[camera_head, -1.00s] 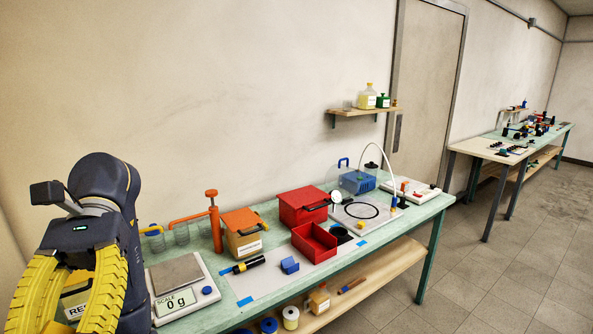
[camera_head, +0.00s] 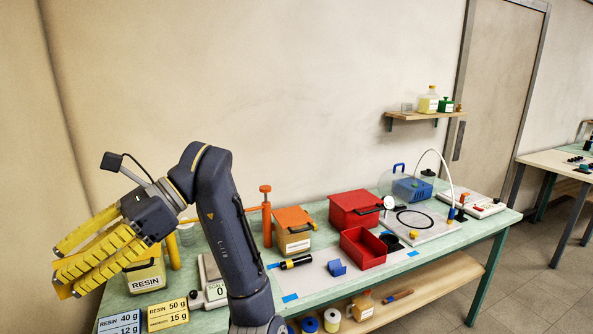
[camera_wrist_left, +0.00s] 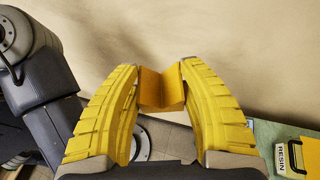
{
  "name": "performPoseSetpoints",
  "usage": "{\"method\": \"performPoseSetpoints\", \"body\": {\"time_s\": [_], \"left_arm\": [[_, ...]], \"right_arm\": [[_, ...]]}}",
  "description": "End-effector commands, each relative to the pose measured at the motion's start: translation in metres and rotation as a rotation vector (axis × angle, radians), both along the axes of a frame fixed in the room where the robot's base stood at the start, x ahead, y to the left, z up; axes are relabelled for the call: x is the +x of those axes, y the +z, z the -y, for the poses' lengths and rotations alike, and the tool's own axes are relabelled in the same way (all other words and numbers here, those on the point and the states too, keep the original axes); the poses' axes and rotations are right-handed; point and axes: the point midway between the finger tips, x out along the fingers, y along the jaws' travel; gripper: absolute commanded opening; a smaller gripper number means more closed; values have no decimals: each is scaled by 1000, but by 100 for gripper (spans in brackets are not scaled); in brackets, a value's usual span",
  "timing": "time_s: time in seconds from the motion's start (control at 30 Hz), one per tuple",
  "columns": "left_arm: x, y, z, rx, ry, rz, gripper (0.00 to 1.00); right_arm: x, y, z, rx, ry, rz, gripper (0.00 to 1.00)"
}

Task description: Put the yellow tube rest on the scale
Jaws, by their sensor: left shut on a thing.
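The yellow tube rest (camera_wrist_left: 161,88), a small block with a V-shaped notch, is between the fingertips of my left gripper (camera_wrist_left: 160,92) in the left wrist view. My right gripper is not in view.
A resin container (camera_head: 146,276) stands below the gripper, with label cards (camera_head: 168,315) in front.

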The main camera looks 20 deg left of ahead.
Motion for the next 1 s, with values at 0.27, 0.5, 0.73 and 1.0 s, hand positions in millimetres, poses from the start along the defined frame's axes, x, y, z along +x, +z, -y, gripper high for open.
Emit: {"method": "performPoseSetpoints", "body": {"time_s": [0.27,0.5,0.73,1.0], "left_arm": [[22,-18,-38,0,-333,-1,8],[48,-40,-66,0,-624,-1,8],[79,-69,-86,-1,-899,-3,8],[121,-111,-94,-2,-1223,-6,8]], "right_arm": [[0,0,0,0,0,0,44],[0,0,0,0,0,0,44],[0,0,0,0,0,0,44],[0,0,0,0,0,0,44]]}}
